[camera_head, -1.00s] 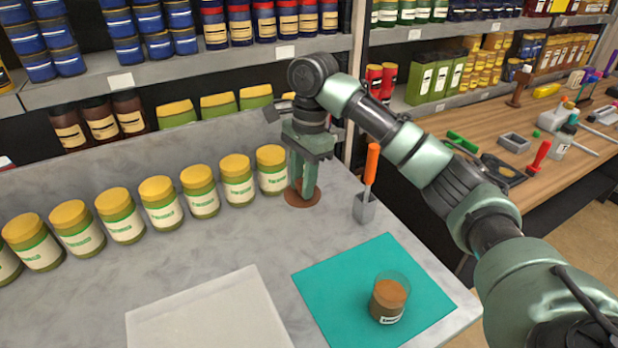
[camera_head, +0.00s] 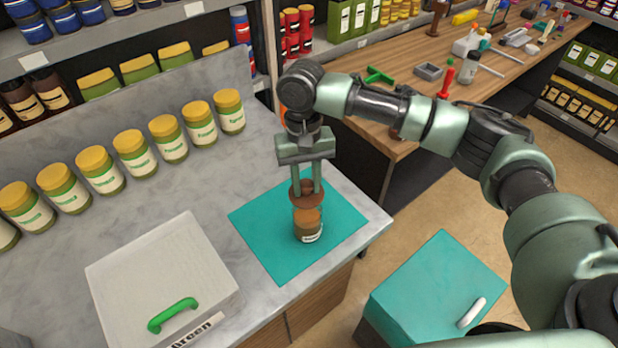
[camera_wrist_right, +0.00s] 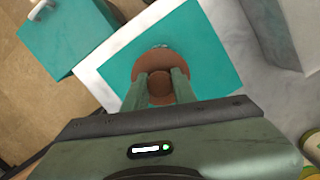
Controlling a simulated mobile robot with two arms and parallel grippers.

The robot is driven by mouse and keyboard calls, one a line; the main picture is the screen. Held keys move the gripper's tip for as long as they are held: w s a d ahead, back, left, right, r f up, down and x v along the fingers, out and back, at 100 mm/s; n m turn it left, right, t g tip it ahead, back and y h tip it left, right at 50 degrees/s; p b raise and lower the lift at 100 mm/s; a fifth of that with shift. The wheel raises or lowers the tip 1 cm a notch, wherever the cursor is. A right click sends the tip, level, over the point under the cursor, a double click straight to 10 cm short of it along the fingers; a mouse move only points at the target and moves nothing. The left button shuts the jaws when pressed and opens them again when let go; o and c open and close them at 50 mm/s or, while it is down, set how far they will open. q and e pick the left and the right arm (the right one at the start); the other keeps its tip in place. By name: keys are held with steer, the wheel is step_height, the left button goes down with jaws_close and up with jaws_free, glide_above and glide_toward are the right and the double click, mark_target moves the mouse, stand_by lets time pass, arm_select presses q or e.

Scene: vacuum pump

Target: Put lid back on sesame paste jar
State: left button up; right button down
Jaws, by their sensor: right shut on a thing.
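The sesame paste jar (camera_head: 308,230) stands upright on the teal mat (camera_head: 262,238), with brown paste and a pale label. My right gripper (camera_head: 307,190) is shut on the brown round lid (camera_head: 298,199), pointing down over the jar. The lid looks level and sits at or just above the jar's rim; whether they touch I cannot tell. In the right wrist view the two fingers (camera_wrist_right: 160,85) grip the knob of the lid (camera_wrist_right: 160,60), and the lid hides nearly all of the jar. My left gripper is not in view.
A row of yellow-lidded jars (camera_head: 135,155) stands along the back of the counter (camera_head: 200,180). A pale box with a green handle (camera_head: 172,314) is at the front left. A teal box (camera_head: 437,285) stands beyond the counter's right edge. The mat around the jar is clear.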

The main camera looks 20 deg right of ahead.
mark_target(307, 195)
steer(key=shift+f+b, duration=1.9)
steer(key=shift+b, duration=0.55)
steer(key=shift+f, duration=0.95)
steer(key=shift+p, duration=1.7)
steer(key=shift+f+p, duration=0.15)
steer(key=shift+p, duration=0.5)
steer(key=shift+p, duration=0.7)
